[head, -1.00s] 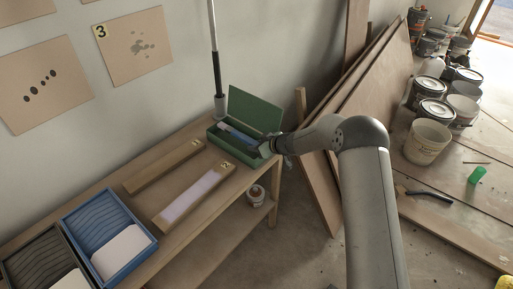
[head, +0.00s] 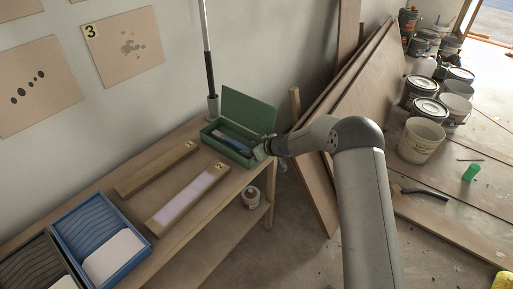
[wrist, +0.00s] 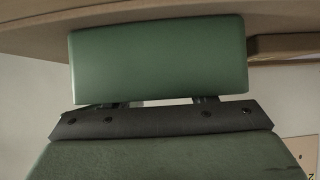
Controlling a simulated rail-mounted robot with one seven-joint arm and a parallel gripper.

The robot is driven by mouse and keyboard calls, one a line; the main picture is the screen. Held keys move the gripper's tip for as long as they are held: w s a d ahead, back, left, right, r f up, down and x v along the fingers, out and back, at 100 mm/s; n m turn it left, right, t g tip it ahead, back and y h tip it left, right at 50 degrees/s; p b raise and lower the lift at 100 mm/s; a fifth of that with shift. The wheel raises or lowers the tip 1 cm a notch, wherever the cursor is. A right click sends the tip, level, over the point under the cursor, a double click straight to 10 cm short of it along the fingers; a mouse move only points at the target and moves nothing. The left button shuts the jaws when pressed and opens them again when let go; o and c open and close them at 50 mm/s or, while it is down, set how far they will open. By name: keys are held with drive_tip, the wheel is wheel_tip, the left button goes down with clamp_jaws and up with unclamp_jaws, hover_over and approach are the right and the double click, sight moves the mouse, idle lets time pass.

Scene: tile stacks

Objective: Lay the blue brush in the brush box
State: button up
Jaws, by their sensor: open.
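The blue brush (head: 225,139) lies lengthwise inside the green brush box (head: 208,141), in the head view. Its right end is partly hidden by the box wall and my gripper. The box stands on the bench's far end with its lid (head: 248,110) raised at the back. My gripper (head: 258,152) is open at the box's right end, close to the rim; whether it touches the box or brush I cannot tell. The wrist view is filled by green surfaces and a dark bar with screws; no brush shows there.
A thin upright pole (head: 211,75) stands behind the box. Wooden trays (head: 157,169) and a blue tray (head: 148,245) share the bench (head: 115,176). Leaning boards (head: 345,95) are right of my gripper. A can (head: 251,197) sits on the lower shelf.

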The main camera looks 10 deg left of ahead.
drive_tip(key=b+v, duration=0.3)
drive_tip(key=v, duration=1.4)
drive_tip(key=shift+r, duration=0.15)
drive_tip(key=shift+s+d, duration=0.1)
drive_tip(key=s+d+r+m+g+h+p, duration=0.2)
drive_tip(key=s+d+r, duration=0.15)
drive_tip(key=s, duration=0.45)
drive_tip(key=s+d+r+m+g+h+p, duration=0.1)
drive_tip(key=s+d+r+m+p, duration=0.15)
drive_tip(key=s+r, duration=0.4)
drive_tip(key=s+d+r+m+h+p, duration=0.1)
drive_tip(key=s+d+m+h, duration=0.2)
drive_tip(key=s+d, duration=0.4)
drive_tip(key=s+d+r+m+g+h+p, duration=0.1)
drive_tip(key=s+d+m+h, duration=0.3)
drive_tip(key=s+d, duration=0.4)
drive_tip(key=s+m, duration=0.1)
drive_tip(key=s, duration=0.6)
drive_tip(key=shift+d+r+p, duration=0.3)
drive_tip(key=shift+r, duration=0.05)
drive_tip(key=shift+w, duration=0.1)
